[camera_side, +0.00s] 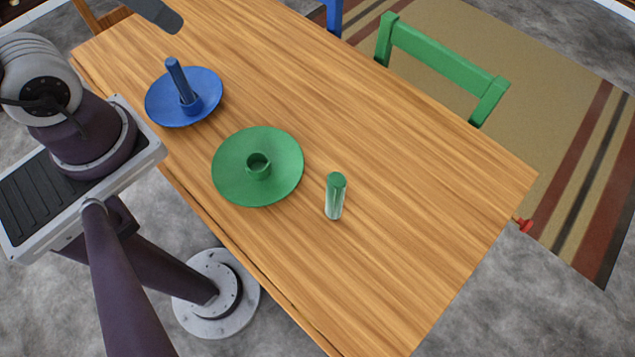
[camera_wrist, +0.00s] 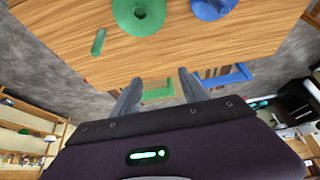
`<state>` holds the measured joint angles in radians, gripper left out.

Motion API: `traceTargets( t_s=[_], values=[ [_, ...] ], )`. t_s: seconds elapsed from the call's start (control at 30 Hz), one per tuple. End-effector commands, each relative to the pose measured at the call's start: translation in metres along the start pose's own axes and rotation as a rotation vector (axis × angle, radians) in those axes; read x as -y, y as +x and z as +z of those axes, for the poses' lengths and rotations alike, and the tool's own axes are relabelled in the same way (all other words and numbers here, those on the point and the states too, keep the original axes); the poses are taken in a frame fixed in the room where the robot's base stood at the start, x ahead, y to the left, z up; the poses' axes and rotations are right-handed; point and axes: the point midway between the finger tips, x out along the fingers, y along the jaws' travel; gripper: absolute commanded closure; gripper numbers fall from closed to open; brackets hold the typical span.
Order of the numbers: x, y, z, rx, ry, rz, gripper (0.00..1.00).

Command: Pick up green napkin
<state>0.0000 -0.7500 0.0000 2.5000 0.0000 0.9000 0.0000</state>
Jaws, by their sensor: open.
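The green napkin (camera_side: 335,197) is a rolled green cylinder, paler toward its lower end, on the wooden table to the right of the green plate (camera_side: 228,190). It also shows in the wrist view (camera_wrist: 98,42), left of the green plate (camera_wrist: 122,16). My gripper (camera_wrist: 158,78) is open, with two grey fingers spread and nothing between them. It is apart from the napkin, which lies up and to the left of the fingers in the wrist view. In the side view the gripper is mostly out of frame.
The green plate has a green ring (camera_side: 258,166) at its centre. A blue plate (camera_side: 205,83) carries an upright blue roll (camera_side: 178,78) in a blue ring. The table (camera_side: 430,190) is bare around the napkin. A green chair (camera_side: 445,60) stands at the far edge.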

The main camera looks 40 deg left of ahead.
Motion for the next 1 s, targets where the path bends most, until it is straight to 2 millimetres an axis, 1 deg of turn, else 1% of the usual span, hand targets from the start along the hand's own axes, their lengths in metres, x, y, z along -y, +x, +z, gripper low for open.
traceTargets(
  t_s=[0.07,0.17,0.27,0.3,0.37,0.4,0.47,0.5,0.57,0.6,0.63,0.7,0.8,1.0],
  values=[
    [-0.001,0.001,-0.002,0.006,0.013,0.002,0.48],
    [-0.011,0.013,-0.019,0.057,0.123,0.022,0.48],
    [-0.041,0.045,-0.046,0.144,0.346,0.066,0.48],
    [-0.058,0.063,-0.055,0.176,0.447,0.088,0.48],
    [-0.086,0.093,-0.061,0.224,0.599,0.123,0.48],
    [-0.107,0.115,-0.060,0.254,0.699,0.148,0.48],
    [-0.139,0.148,-0.052,0.297,0.847,0.187,0.48],
    [-0.159,0.170,-0.042,0.324,0.936,0.212,0.48],
    [-0.185,0.198,-0.023,0.358,1.054,0.248,0.48],
    [-0.199,0.214,-0.010,0.377,1.121,0.269,0.48],
    [-0.207,0.224,-0.001,0.386,1.161,0.282,0.48],
    [-0.220,0.240,0.016,0.404,1.228,0.304,0.48],
    [-0.228,0.252,0.028,0.418,1.271,0.319,0.48],
    [-0.226,0.276,0.043,0.423,1.276,0.320,0.48]
  ],
)
